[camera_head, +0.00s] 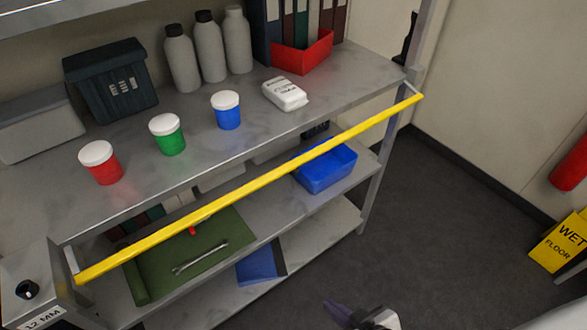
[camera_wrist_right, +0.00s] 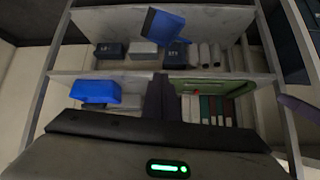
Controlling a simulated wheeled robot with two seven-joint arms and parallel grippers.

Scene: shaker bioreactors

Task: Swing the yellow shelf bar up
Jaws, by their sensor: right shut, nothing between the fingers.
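The yellow shelf bar (camera_head: 250,187) runs diagonally across the front of the shelf unit in the head view. Short grey arms at both ends join it to the uprights, and it crosses in front of the gap below the upper shelf. My right gripper (camera_head: 343,311) shows at the bottom edge of the head view, well in front of and below the bar, apart from it. Its dark fingers (camera_wrist_right: 160,97) are shut and empty in the right wrist view, against the lower shelves. The bar cannot be made out there. My left gripper is not recognizable in either view.
The upper shelf (camera_head: 205,155) holds red, green and blue jars, grey bottles, a white box and binders. A blue bin (camera_head: 326,168) and green mat (camera_head: 190,258) lie on the shelf below. A wet-floor sign (camera_head: 562,242) stands at right. The floor between is clear.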

